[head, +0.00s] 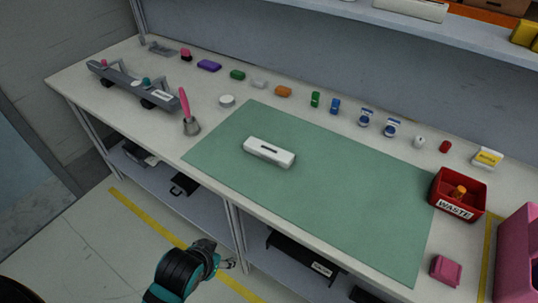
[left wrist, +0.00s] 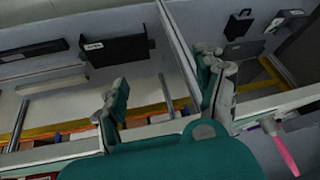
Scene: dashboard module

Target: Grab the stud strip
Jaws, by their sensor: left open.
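No part is plainly marked as the stud strip. A white block (head: 269,151) with a dark slot lies on the green mat (head: 340,200). My left gripper (head: 230,265) is in front of the bench, below its front edge and apart from both. In the left wrist view its two fingers (left wrist: 165,95) are spread with nothing between them. My right gripper is not in view.
Several small coloured parts line the back of the bench. A pink-handled brush (head: 186,108) stands left of the mat. A red waste bin (head: 459,194) and a pink block (head: 446,270) are at the right. The lower shelf (head: 200,205) holds dark boxes.

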